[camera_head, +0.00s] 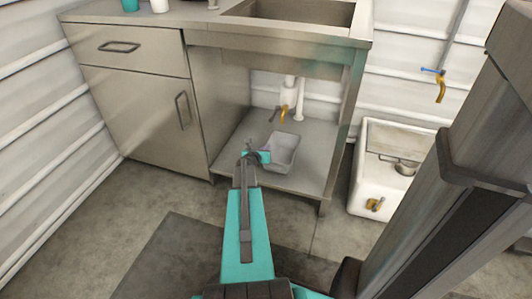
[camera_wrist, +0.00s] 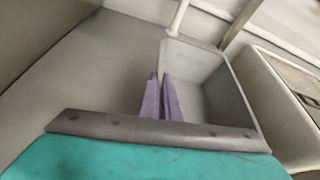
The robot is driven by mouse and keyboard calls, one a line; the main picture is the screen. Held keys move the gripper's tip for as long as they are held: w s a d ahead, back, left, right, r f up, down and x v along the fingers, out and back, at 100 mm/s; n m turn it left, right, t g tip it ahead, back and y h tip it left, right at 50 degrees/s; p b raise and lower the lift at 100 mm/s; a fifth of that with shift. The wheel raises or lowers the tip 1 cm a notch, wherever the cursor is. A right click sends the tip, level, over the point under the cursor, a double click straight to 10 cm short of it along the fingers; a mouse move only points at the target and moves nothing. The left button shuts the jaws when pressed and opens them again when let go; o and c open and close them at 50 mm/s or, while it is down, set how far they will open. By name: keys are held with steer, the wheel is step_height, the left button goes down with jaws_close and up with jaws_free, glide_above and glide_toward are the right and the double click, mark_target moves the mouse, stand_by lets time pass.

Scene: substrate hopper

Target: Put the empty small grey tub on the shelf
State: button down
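The small grey tub (camera_head: 283,150) is at the lower shelf (camera_head: 317,142) under the sink, near the shelf's front. It looks upright, and I see nothing inside it; whether its base touches the shelf is hard to tell. In the wrist view the tub (camera_wrist: 212,85) is just ahead and to the right. My gripper (camera_wrist: 160,82) has its two purple fingers close together, one on each side of the tub's left wall, and looks shut on that wall. In the head view my gripper (camera_head: 264,152) is at the tub's left edge, partly hidden by my wrist.
The sink counter (camera_head: 270,32) is overhead, with a cabinet (camera_head: 135,110) on the left. A white box-like basin (camera_head: 372,190) stands on the floor to the right. The shelf's left part is clear.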

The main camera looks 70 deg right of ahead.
steer(key=shift+w+d+f+b, duration=0.1)
steer(key=shift+d+f+b, duration=0.1)
steer(key=shift+f+b, duration=0.3)
steer(key=shift+w+d+f+b, duration=0.1)
steer(key=shift+d+f+b, duration=0.15)
steer(key=shift+f, duration=0.45)
steer(key=shift+w+d+f+b, duration=0.1)
steer(key=shift+d+f+b, duration=0.05)
steer(key=shift+f+b, duration=0.4)
steer(key=shift+f, duration=0.1)
steer(key=c, duration=2)
jaws_free()
steer(key=shift+f, duration=0.1)
steer(key=shift+r, duration=0.2)
